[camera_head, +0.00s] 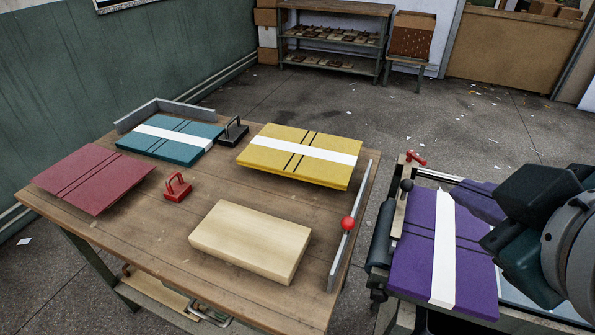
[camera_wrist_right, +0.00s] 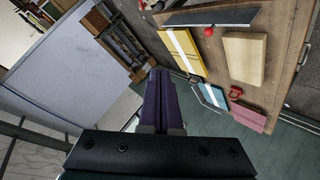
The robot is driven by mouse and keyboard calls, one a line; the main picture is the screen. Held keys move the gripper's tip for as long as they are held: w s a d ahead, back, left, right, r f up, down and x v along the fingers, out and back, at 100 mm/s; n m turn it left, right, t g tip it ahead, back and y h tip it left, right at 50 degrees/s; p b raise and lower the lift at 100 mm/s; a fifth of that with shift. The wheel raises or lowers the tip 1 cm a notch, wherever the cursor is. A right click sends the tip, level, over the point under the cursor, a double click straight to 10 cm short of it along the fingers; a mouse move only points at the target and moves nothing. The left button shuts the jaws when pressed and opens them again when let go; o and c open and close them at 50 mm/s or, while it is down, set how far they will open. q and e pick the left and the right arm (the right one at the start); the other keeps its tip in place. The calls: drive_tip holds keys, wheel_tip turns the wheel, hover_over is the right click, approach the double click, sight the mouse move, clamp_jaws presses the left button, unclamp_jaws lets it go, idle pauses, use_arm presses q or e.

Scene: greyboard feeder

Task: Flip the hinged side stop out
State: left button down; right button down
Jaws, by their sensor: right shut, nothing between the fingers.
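A grey metal bar with a red ball knob, which looks like the side stop (camera_head: 348,232), stands along the right edge of the wooden table. It also shows in the right wrist view (camera_wrist_right: 228,17), near the top. Its hinge cannot be made out. My right gripper (camera_head: 458,194) is to the right of the bar and apart from it, over the purple board stack (camera_head: 412,250) on the feeder. Its dark fingers are together and empty, and also show in the right wrist view (camera_wrist_right: 160,78). My left gripper is out of view.
The table (camera_head: 170,238) holds yellow (camera_head: 275,145), teal (camera_head: 155,146) and red (camera_head: 85,182) board stacks, a pale wooden block (camera_head: 250,240), and red (camera_head: 177,188) and black (camera_head: 235,130) handled pieces. A gap separates table and feeder. Black and red knobs stand at the feeder's far-left corner.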

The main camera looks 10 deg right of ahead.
drive_tip(key=w+a+f+n+t+b, duration=0.2)
drive_tip(key=f+n+b, duration=0.1)
drive_tip(key=f+b, duration=0.5)
drive_tip(key=w+a+f+n+t+y+b, duration=0.1)
drive_tip(key=w+a+f+n+t+b, duration=0.1)
drive_tip(key=f+b, duration=0.7)
drive_tip(key=w+a+f+n+t+b, duration=0.2)
drive_tip(key=f+b, duration=0.6)
drive_tip(key=b, duration=0.9)
drive_tip(key=w+n+t, duration=0.1)
drive_tip(key=n+t, duration=0.1)
drive_tip(key=shift+a+f+n+y, duration=0.2)
drive_tip(key=shift+a+n+y, duration=0.2)
drive_tip(key=w+r, duration=0.1)
drive_tip(key=w, duration=0.9)
drive_tip(key=shift+d, duration=0.4)
drive_tip(key=shift+s+d, duration=0.1)
drive_tip(key=shift+d, duration=0.05)
